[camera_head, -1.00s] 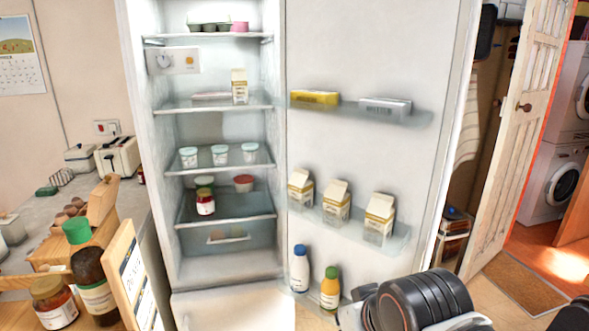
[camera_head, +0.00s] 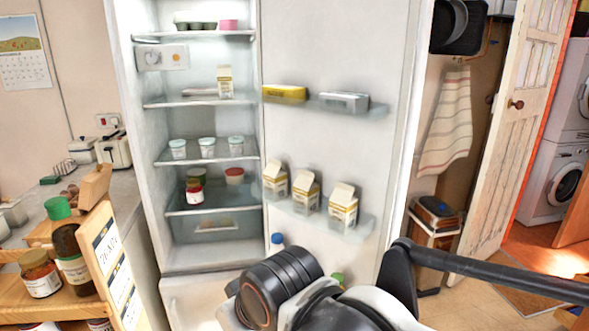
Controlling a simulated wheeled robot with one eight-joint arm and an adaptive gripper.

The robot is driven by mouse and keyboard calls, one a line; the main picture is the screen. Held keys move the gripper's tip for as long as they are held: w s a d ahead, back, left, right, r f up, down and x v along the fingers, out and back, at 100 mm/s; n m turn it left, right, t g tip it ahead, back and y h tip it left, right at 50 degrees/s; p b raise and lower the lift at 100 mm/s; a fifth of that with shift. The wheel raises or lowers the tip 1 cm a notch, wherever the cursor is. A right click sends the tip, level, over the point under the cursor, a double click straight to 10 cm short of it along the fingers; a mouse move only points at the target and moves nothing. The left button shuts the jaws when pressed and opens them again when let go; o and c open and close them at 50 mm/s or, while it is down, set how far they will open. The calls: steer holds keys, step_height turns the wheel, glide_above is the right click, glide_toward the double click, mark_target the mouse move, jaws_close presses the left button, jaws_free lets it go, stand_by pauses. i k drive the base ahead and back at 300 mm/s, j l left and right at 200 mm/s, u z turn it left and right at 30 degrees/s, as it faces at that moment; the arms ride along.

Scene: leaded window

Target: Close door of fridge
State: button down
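The fridge (camera_head: 152,180) stands open in the middle of the head view, its lit shelves holding cartons, pots and jars. The fridge door (camera_head: 345,60) is swung wide open to the right, its inner side facing me. Its racks carry a yellow pack, a white pack and several cartons (camera_head: 307,192). My arm (camera_head: 285,285) rises at the bottom centre, in front of the lower door, and hides much of the bottles there. My gripper's fingers cannot be made out. Whether my arm touches the door cannot be told.
At left a wooden rack (camera_head: 75,300) holds a green-capped bottle (camera_head: 68,240) and jars, near a counter with a toaster (camera_head: 115,150). Right of the fridge door are a hanging towel (camera_head: 447,125), a bin (camera_head: 432,235) and an open white room door (camera_head: 495,150). Some floor shows at lower right.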

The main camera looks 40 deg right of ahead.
mark_target(377, 49)
steer(key=l+u, duration=0.15)
steer(key=l, duration=0.25)
steer(key=k+l+u, duration=0.15)
steer(key=l, duration=0.3)
steer(key=k+l+u, duration=0.15)
steer(key=l, duration=0.25)
steer(key=k+l+u, duration=0.2)
steer(key=l, duration=0.2)
steer(key=l+u, duration=0.15)
steer(key=l, duration=0.25)
steer(key=k+l+u, duration=0.15)
steer(key=k+l, duration=0.05)
steer(key=l, duration=0.1)
